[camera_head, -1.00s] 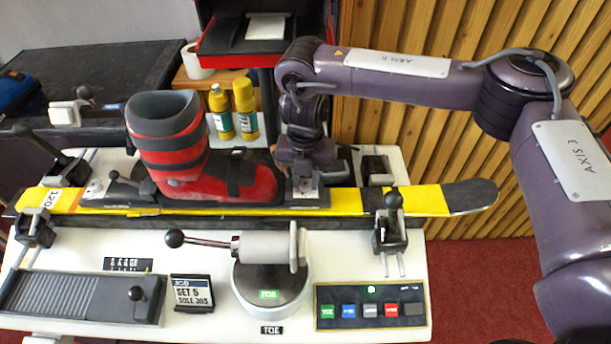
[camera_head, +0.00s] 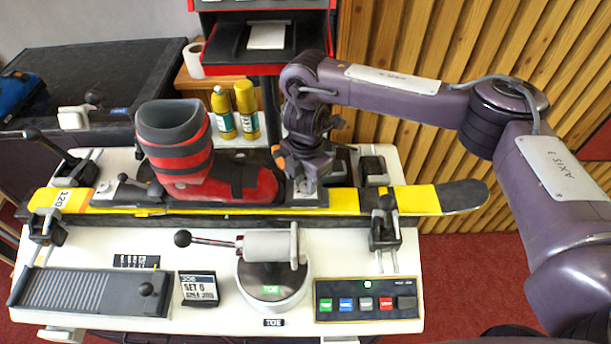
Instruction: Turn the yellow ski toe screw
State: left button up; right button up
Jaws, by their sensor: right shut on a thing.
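The yellow ski (camera_head: 335,200) lies lengthwise on the bench, with the number 120 on its left end and a dark tip at the right. A red and grey boot (camera_head: 180,160) stands upright on it. The toe piece (camera_head: 318,199) sits on the ski at the boot's right end. My right gripper (camera_head: 305,190) points down at the toe piece and is shut on the toe screw; the fingers hide the screw itself. My left gripper is not in view.
A lever device (camera_head: 270,246), job card (camera_head: 198,288) and button panel (camera_head: 367,300) occupy the bench front. Clamps (camera_head: 384,226) flank the ski. Two yellow bottles (camera_head: 246,110) and a red-edged tray (camera_head: 250,68) stand behind. A slatted wall is behind my right arm.

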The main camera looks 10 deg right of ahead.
aim_at(305, 185)
jog(key=shift+w+r, duration=0.15)
jog(key=o, duration=1)
notch_tip(305, 185, up, 8)
jog(key=shift+f, duration=0.15)
dwell(0.4)
